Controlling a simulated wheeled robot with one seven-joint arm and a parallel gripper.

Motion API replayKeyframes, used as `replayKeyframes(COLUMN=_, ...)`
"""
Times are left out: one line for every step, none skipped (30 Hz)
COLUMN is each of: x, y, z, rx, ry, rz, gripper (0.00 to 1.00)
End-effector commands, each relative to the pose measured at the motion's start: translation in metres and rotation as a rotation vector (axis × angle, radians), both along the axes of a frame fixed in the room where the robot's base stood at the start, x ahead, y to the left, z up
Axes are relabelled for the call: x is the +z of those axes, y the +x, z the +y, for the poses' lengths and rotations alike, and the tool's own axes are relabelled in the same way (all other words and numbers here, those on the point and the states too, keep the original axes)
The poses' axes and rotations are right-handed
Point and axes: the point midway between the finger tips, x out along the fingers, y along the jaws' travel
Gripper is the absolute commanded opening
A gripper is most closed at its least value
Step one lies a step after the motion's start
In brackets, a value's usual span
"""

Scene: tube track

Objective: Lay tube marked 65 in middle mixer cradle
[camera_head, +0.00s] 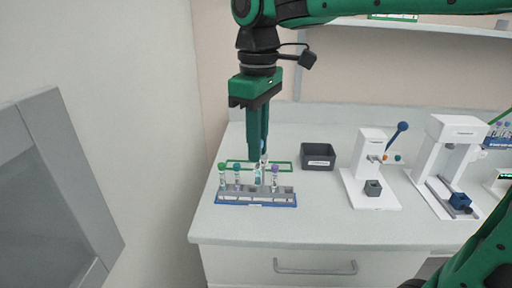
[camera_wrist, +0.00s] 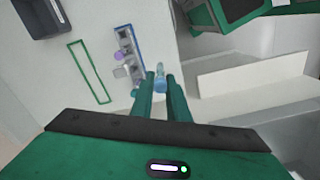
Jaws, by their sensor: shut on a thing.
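My gripper (camera_head: 264,156) points down over the tube rack (camera_head: 284,200), shut on a tube. The held tube shows bluish between the fingertips in the wrist view (camera_wrist: 160,76); I cannot read its mark. It looks upright, and I cannot tell whether its lower end is still in the rack. White devices stand at the right, one with a dark blue block (camera_head: 460,200); I cannot tell which part is the middle mixer cradle.
A green outline (camera_wrist: 74,70) lies on the counter behind the rack. A dark grey bin (camera_head: 318,157) stands right of it. A white stand (camera_head: 370,150) with a blue ball-ended lever (camera_head: 402,128) is further right. The counter front between rack and stand is clear.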

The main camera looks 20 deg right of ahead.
Motion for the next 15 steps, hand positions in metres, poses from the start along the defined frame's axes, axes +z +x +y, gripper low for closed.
replayKeyframes(x=0.007, y=0.0, z=0.0, rx=0.0, ry=0.001, rz=-0.003, gripper=0.02)
replayKeyframes(x=0.011, y=0.0, z=0.0, rx=0.0, ry=0.001, rz=-0.002, gripper=0.02)
replayKeyframes(x=0.016, y=0.001, z=0.0, rx=0.0, ry=0.001, rz=-0.003, gripper=0.02)
replayKeyframes(x=0.02, y=0.001, z=0.0, rx=0.001, ry=0.002, rz=-0.003, gripper=0.02)
replayKeyframes(x=0.024, y=0.0, z=0.0, rx=0.001, ry=0.001, rz=-0.002, gripper=0.02)
replayKeyframes(x=0.029, y=0.001, z=0.001, rx=0.001, ry=0.002, rz=-0.003, gripper=0.02)
replayKeyframes(x=0.033, y=0.0, z=0.0, rx=0.002, ry=0.002, rz=-0.003, gripper=0.02)
replayKeyframes(x=0.037, y=0.0, z=0.0, rx=0.002, ry=0.001, rz=-0.002, gripper=0.02)
replayKeyframes(x=0.042, y=0.001, z=0.0, rx=0.001, ry=0.001, rz=-0.003, gripper=0.02)
replayKeyframes(x=0.046, y=0.001, z=0.0, rx=0.001, ry=0.002, rz=-0.003, gripper=0.02)
replayKeyframes(x=0.049, y=0.0, z=0.001, rx=0.003, ry=0.002, rz=-0.001, gripper=0.02)
replayKeyframes(x=0.055, y=0.001, z=0.001, rx=0.003, ry=0.002, rz=-0.003, gripper=0.02)
replayKeyframes(x=0.058, y=0.0, z=0.0, rx=0.001, ry=0.002, rz=-0.001, gripper=0.02)
replayKeyframes(x=0.062, y=0.0, z=0.0, rx=0.002, ry=0.001, rz=-0.002, gripper=0.02)
replayKeyframes(x=0.067, y=0.0, z=0.001, rx=0.003, ry=0.001, rz=-0.003, gripper=0.02)
